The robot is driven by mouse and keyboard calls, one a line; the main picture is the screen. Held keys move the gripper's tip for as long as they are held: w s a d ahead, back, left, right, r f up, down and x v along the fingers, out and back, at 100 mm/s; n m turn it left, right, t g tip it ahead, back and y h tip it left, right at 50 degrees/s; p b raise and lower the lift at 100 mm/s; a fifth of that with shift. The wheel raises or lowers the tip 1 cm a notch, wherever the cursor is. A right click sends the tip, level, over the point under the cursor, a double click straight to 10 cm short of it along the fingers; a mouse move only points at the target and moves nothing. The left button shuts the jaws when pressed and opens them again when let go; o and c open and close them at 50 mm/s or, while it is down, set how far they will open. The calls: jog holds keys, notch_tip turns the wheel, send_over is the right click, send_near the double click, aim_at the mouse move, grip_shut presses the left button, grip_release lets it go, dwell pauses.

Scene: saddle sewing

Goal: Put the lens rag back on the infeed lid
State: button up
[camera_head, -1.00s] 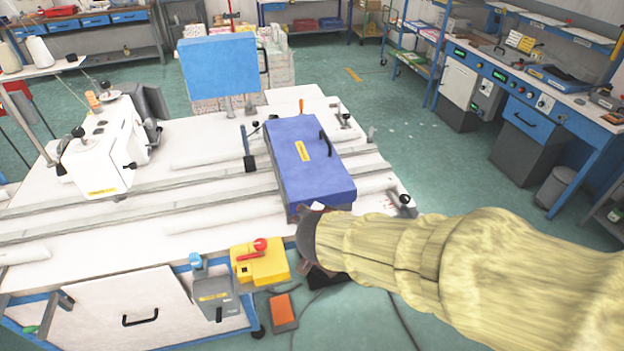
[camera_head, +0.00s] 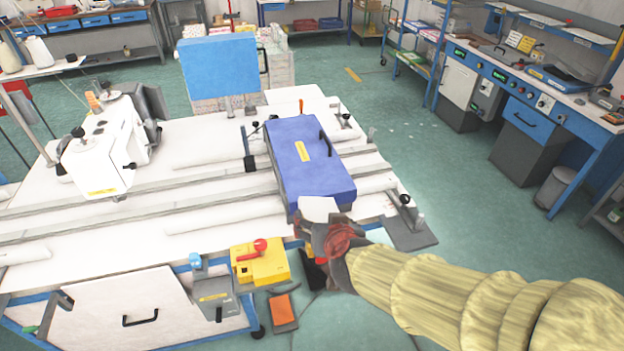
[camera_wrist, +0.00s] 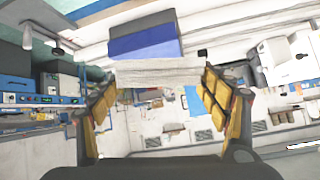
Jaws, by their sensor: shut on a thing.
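The infeed lid (camera_head: 310,165) is a blue-violet cover with a yellow label and a dark handle, shut flat on the white machine table. My gripper (camera_head: 322,222) is at the lid's front edge in the head view. It is shut on the lens rag (camera_head: 318,207), a pale, off-white flat piece that shows at the lid's near end. In the wrist view the rag (camera_wrist: 158,72) spans between the two yellow-padded fingers, with the blue lid (camera_wrist: 145,43) beyond it. I cannot tell whether the rag touches the lid.
A yellow switch box (camera_head: 260,262) with a red lever sits at the table's front, left of my gripper. A black-knobbed clamp (camera_head: 406,200) stands at the table's right corner. A blue upright panel (camera_head: 218,65) rises behind.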

jog(key=shift+s+n+y, duration=0.2)
jog(key=shift+n+y, duration=0.2)
jog(key=shift+n, duration=0.1)
jog(key=shift+t, duration=0.3)
jog(key=shift+n, duration=0.3)
jog(key=shift+a+r+t+y, duration=0.1)
jog(key=shift+r+t+y, duration=0.1)
jog(key=shift+t+y, duration=0.1)
jog(key=shift+w+r+n+t, duration=0.1)
jog(key=shift+n+t, duration=0.3)
jog(key=shift+n, duration=0.3)
